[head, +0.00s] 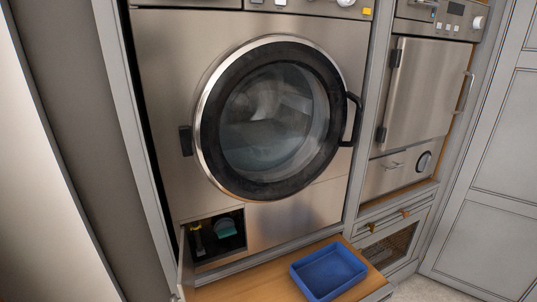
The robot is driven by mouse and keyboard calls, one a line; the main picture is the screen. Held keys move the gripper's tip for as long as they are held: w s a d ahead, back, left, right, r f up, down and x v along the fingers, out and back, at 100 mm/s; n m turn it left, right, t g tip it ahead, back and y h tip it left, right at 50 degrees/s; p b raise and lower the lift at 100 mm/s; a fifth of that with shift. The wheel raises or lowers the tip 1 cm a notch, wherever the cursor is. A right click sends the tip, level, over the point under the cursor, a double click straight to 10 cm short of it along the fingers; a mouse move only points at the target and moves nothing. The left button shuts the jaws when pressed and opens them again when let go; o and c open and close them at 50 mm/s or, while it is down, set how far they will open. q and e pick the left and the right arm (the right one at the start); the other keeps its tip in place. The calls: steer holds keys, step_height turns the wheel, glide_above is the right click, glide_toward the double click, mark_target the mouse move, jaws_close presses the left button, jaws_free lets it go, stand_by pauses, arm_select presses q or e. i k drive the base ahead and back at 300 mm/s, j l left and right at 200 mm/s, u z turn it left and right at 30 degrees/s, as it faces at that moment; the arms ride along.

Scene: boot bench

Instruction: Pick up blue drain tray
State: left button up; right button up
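The blue drain tray (329,271) is a shallow, open rectangular tray. It rests on the wooden board (236,287) at the bottom of the head view, right of the middle, and looks empty. Neither of my grippers shows in the head view.
A steel washing machine (290,215) with a closed round door stands behind the board. Its lower left hatch (216,237) is open, with small parts inside. A steel appliance (427,92) with a closed door is at the right. Bare floor (448,292) shows at lower right.

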mark_target(323, 275)
steer(key=i+j, duration=0.15)
steer(key=j, duration=0.25)
steer(key=i+j+z, duration=0.1)
steer(key=j, duration=0.35)
steer(key=i+j, duration=0.1)
steer(key=j, duration=0.35)
steer(key=z, duration=1.25)
steer(key=i+l+u, duration=0.2)
steer(key=l, duration=0.2)
steer(key=i+l+u, duration=0.1)
steer(key=l+u, duration=0.15)
steer(key=l, duration=0.15)
steer(key=i+l+u, duration=0.2)
steer(key=l, duration=0.2)
steer(key=k, duration=0.1)
